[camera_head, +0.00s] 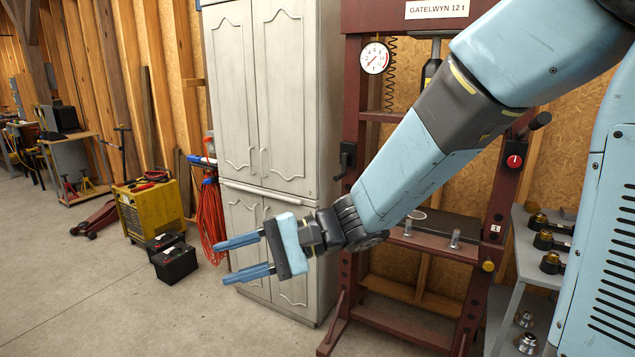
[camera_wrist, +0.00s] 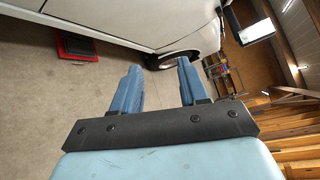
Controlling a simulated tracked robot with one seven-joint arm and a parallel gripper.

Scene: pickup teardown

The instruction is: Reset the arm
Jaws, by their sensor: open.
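My gripper (camera_head: 224,259) is at the end of my light-blue arm, which reaches down and left across the head view. Its two blue fingers point left and are apart, with nothing between them. It hangs in the air in front of the grey cabinet (camera_head: 262,110). In the wrist view my gripper (camera_wrist: 160,78) also shows open and empty, with the concrete floor and a white vehicle (camera_wrist: 120,18) beyond the fingers.
A maroon press (camera_head: 362,245) stands behind my arm, right of the cabinet. A grey shelf (camera_head: 507,290) with metal parts is at right. A yellow machine (camera_head: 150,208) and black batteries (camera_head: 175,263) stand at left. The floor at lower left is clear.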

